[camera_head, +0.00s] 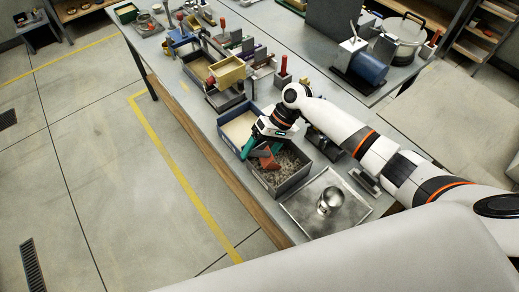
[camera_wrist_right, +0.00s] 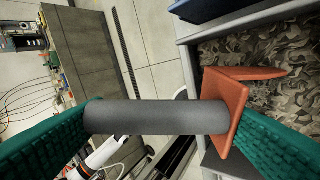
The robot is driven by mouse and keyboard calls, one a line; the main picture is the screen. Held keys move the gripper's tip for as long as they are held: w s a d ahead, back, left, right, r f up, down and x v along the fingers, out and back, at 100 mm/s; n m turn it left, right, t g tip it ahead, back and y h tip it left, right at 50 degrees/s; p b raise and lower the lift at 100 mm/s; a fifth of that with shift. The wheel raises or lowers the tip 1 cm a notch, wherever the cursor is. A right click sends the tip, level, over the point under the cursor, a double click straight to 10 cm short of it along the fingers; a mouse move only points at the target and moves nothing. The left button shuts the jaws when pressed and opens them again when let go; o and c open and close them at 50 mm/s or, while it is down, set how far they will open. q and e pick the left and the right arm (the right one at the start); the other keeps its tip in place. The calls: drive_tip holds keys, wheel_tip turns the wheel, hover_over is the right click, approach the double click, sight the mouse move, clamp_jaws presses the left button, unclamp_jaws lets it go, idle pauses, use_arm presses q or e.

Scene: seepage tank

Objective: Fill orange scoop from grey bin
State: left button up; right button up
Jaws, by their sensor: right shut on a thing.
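The orange scoop (camera_head: 270,163) is at the near-left side of the grey bin (camera_head: 291,185), over the brown-grey flaky material inside. My right gripper (camera_head: 259,151), with green fingers, is shut on the scoop's dark grey handle. In the right wrist view the handle (camera_wrist_right: 155,118) lies across between the green fingers, and the orange scoop head (camera_wrist_right: 228,105) points into the bin. The flaky material (camera_wrist_right: 270,55) shows beyond it. I cannot tell whether the scoop's edge touches the material or whether the scoop holds any. My left gripper is not in view.
A second bin with pale, sandy contents (camera_head: 240,126) adjoins the grey bin. A metal tray (camera_head: 305,213) with a shiny round vessel (camera_head: 331,200) lies on its near side. Several bins and tools crowd the bench farther back. The bench's wooden edge (camera_head: 215,154) runs along the left.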

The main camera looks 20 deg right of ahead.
drive_tip(key=shift+d+p, duration=0.75)
drive_tip(key=shift+p, duration=0.35)
idle(2.1)
drive_tip(key=shift+a, duration=0.15)
idle(0.3)
drive_tip(key=shift+a+r+p, duration=0.3)
drive_tip(key=shift+a+p, duration=0.3)
drive_tip(key=shift+a, duration=0.35)
drive_tip(key=shift+a+r, duration=0.2)
drive_tip(key=shift+a, duration=0.85)
drive_tip(key=shift+f, duration=0.55)
drive_tip(key=shift+d, duration=0.65)
idle(1.2)
